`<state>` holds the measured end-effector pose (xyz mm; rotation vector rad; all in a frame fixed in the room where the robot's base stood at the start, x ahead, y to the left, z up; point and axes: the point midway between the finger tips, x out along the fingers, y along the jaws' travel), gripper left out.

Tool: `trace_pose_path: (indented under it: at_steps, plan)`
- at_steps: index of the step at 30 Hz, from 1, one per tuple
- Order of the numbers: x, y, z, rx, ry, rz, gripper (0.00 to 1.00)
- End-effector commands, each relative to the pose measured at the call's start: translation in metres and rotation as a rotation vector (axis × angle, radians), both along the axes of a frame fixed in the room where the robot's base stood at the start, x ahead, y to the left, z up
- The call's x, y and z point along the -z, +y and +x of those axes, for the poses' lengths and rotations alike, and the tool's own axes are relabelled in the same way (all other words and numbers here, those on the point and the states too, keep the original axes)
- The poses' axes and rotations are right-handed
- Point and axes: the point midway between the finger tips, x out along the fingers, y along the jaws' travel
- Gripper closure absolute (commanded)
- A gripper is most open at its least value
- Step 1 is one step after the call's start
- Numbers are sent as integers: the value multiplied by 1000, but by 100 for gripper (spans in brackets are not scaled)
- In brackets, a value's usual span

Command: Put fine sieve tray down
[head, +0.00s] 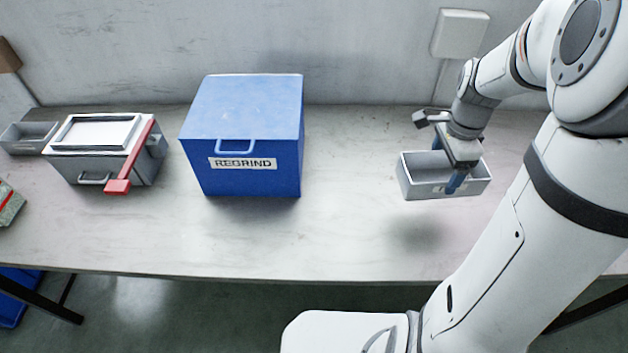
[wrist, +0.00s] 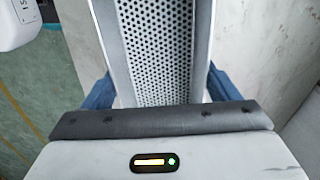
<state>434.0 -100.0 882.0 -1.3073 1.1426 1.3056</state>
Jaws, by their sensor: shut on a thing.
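The fine sieve tray (head: 420,187) is a grey open box with a perforated floor, which shows in the wrist view (wrist: 158,50). My gripper (head: 455,180) is shut on the tray, with a blue finger on the outside of each long wall. In the wrist view the fingers (wrist: 158,90) show on both sides of the tray. The tray hangs level above the right part of the table, with its shadow on the tabletop below and in front of it. The tips of the fingers are partly hidden.
A blue REGRIND box (head: 243,140) stands mid-table. A grey lidded box with a red lever (head: 100,160) is to its left, and another grey tray (head: 28,138) lies at the far left. The table (head: 345,215) is clear between the blue box and my gripper.

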Motion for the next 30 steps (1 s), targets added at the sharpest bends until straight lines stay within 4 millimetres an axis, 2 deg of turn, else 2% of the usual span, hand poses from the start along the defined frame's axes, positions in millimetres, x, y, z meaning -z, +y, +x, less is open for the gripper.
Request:
trace_pose_path:
  at_steps: [3,9,18,25,30]
  plan:
    - [0,-5,-7,84,-1,0,44]
    - [2,-5,-9,104,1,1,44]
    - [53,-5,-8,101,3,1,44]
    - [71,-5,-8,99,3,1,44]
    - [96,-5,-8,99,3,1,44]
